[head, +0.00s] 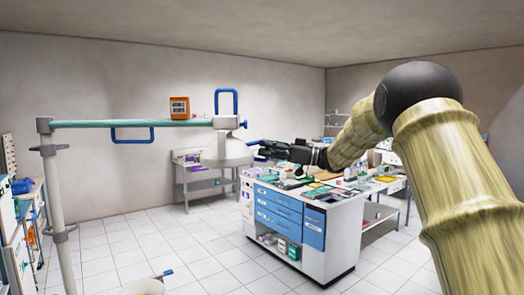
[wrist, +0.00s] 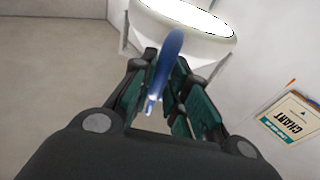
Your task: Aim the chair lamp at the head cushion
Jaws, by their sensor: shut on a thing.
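The chair lamp (head: 226,150) is a pale, wide-rimmed head hanging at the right end of a teal horizontal arm (head: 140,123) on an upright post (head: 57,200). In the wrist view the lamp (wrist: 185,42) shows a bright white face at the top. My gripper (head: 260,149) is at the lamp's right side. In the wrist view my gripper (wrist: 172,100) is shut on the lamp's blue handle (wrist: 167,60), which stands between the fingers. I cannot make out the head cushion in either view.
A white cabinet with blue drawers (head: 290,215) stands behind and below my gripper, its top crowded with items. A blue loop (head: 227,92) rises above the lamp. An orange box (head: 180,107) shows above the lamp arm. A chart card (wrist: 290,118) lies at right. Tiled floor at centre-left is clear.

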